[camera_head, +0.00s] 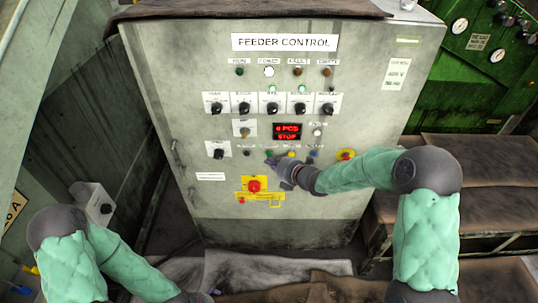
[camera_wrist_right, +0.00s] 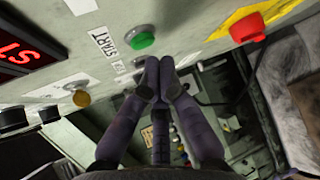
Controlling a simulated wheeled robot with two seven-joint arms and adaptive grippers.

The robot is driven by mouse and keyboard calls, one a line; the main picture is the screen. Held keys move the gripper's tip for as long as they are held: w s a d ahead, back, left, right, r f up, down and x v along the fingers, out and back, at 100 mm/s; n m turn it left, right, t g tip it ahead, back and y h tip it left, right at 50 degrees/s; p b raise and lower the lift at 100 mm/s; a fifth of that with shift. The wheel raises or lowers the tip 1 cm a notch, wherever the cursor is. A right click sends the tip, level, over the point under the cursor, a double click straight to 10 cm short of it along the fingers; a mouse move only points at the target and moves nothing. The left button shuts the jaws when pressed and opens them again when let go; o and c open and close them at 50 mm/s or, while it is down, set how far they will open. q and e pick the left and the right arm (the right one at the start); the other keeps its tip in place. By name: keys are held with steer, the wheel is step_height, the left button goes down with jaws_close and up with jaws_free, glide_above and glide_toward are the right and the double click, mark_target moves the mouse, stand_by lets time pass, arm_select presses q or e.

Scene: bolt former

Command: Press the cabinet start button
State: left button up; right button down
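The grey control cabinet (camera_head: 330,100) carries a "FEEDER CONTROL" sign. Its green start button (camera_head: 268,153) sits in the lower button row, left of a yellow button (camera_head: 291,154). In the right wrist view the green button (camera_wrist_right: 140,39) is beside a "START" label. My right gripper (camera_head: 273,163) is just below the green button in the head view. In the right wrist view its fingertips (camera_wrist_right: 159,68) are together with nothing between them, slightly short of the button in the picture; contact cannot be seen. My left arm is at the lower left; its gripper is out of frame.
A red display (camera_head: 287,131) and several knobs are above the button row. A red mushroom button (camera_head: 345,155) is to the right and a red switch on a yellow plate (camera_head: 254,185) below. Green machinery (camera_head: 485,80) and a bench stand at the right.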

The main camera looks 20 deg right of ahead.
steer(key=shift+w, duration=0.2)
steer(key=shift+w+d+b, duration=0.15)
steer(key=shift+w+b, duration=0.05)
steer(key=shift+b, duration=0.1)
